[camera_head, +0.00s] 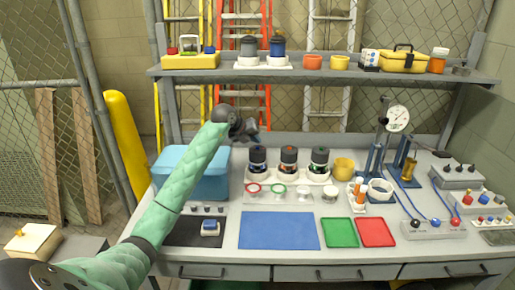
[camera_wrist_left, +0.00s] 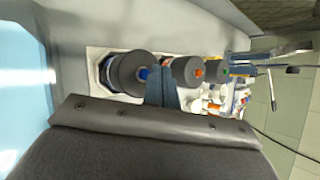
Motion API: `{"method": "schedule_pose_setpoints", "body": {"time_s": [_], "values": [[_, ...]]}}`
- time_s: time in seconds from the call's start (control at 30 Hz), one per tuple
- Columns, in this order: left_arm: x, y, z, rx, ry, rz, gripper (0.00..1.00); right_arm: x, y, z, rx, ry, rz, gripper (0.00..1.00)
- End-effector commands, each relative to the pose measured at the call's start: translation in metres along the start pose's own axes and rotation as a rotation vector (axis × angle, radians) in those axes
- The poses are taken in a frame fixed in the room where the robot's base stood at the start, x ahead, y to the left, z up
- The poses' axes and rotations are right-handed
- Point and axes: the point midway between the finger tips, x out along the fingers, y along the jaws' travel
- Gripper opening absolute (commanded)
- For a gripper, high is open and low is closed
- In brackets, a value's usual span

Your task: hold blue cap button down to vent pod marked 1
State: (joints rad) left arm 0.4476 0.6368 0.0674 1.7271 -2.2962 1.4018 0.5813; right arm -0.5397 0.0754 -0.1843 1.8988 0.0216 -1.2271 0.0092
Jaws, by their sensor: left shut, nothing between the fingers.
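Three dark-topped pods stand in a row on the bench. The leftmost pod (camera_head: 258,162) has a blue cap button (camera_wrist_left: 144,73), which shows in the left wrist view on its dark round top. The middle pod (camera_head: 288,161) has an orange button (camera_wrist_left: 198,72), and the right pod (camera_head: 320,160) a green one. I cannot read a number on any pod. My left gripper (camera_head: 256,138) is shut and empty, just above the leftmost pod. In the left wrist view its fingertips (camera_wrist_left: 158,70) are close beside the blue button; I cannot tell whether they touch.
A light blue bin (camera_head: 192,180) stands left of the pods, behind my left arm. A yellow cup (camera_head: 343,168) stands to their right, with a gauge stand (camera_head: 397,119) further right. A shelf (camera_head: 330,75) crosses behind. A blue mat (camera_head: 278,231) lies clear in front.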

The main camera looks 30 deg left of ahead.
Motion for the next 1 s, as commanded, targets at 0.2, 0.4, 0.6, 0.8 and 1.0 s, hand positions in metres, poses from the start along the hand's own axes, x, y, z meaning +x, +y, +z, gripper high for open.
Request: {"method": "schedule_pose_setpoints", "body": {"time_s": [0.2, 0.4, 0.6, 0.8, 1.0], "values": [[-0.01, -0.007, 0.007, 0.001, -0.001, 0.0, 0.0, -0.007, 0.0, -0.001, 0.0, 0.0, 0.0, 0.36], [-0.021, -0.015, 0.015, 0.001, 0.0, 0.0, 0.0, -0.013, -0.001, -0.002, 0.0, 0.0, 0.0, 0.36], [-0.032, -0.023, 0.024, 0.001, -0.001, 0.0, 0.0, -0.02, -0.001, -0.003, 0.0, 0.0, 0.0, 0.36], [-0.035, -0.025, 0.025, 0.0, 0.0, 0.0, 0.0, -0.02, -0.001, -0.003, 0.0, 0.0, 0.0, 0.36], [-0.035, -0.025, 0.025, 0.0, 0.0, 0.0, 0.0, -0.02, -0.001, -0.003, 0.0, 0.0, 0.0, 0.36]]}}
